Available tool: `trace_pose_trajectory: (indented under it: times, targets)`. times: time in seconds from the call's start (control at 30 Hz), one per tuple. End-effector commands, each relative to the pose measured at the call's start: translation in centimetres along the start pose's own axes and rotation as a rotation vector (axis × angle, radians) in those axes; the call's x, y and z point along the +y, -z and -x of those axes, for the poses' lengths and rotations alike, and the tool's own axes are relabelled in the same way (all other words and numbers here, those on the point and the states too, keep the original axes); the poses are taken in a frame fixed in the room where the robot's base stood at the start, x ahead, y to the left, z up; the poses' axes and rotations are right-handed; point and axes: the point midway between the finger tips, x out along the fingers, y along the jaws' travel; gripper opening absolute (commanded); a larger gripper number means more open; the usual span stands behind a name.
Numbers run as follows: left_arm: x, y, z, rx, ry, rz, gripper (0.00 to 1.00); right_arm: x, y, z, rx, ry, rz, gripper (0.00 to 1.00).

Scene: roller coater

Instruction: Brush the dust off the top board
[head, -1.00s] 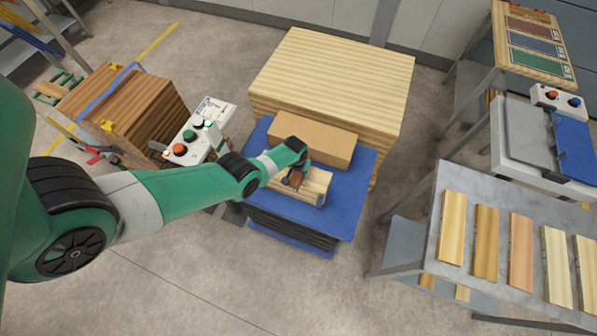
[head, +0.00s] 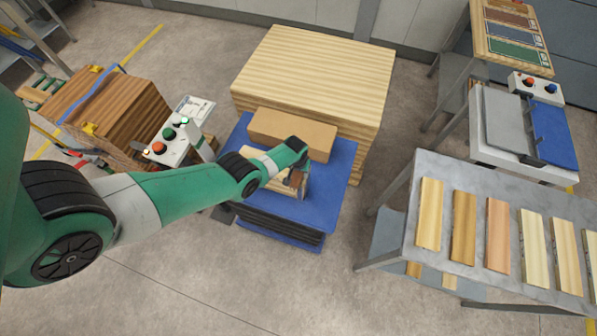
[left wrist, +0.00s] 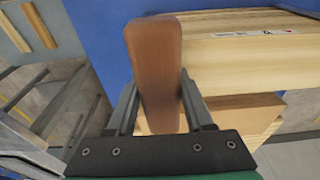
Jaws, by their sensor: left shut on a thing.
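A short stack of pale boards (head: 258,164) lies on the blue top of the lift table (head: 341,176). The boards also show in the left wrist view (left wrist: 245,52), with a small printed label on one side. My left gripper (head: 298,178) is over the right end of the boards. It is shut on a brown wooden brush handle (left wrist: 155,65), which stands between the fingers in the left wrist view. The bristles are hidden, so I cannot tell whether they touch the top board. No dust can be made out. My right gripper is not in view.
A cardboard-coloured block (head: 290,135) lies just behind the boards. A big pale board stack (head: 315,75) stands behind the lift table. A control box (head: 172,140) is to the left. A sample table (head: 430,185) with several coloured strips stands to the right.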

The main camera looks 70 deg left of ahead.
Motion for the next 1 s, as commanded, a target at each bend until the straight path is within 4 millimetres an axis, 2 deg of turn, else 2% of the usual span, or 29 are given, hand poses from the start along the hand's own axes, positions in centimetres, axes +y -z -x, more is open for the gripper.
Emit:
trace_pose_trajectory:
  times: [0.1, 0.23, 0.7, 1.0]
  targets:
    - [0.0, -0.1, 1.0, 0.000, -0.001, 0.001, 0.00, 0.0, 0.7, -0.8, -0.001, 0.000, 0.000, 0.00]
    - [0.3, 1.2, 3.0, -0.006, 0.004, 0.001, 0.00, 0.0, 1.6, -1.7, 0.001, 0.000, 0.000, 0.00]
    - [0.4, 1.8, 7.1, -0.006, 0.004, -0.001, 0.00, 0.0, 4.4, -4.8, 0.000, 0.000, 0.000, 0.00]
    - [0.5, 1.9, 8.0, -0.006, 0.004, -0.001, 0.00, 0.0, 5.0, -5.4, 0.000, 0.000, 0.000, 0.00]
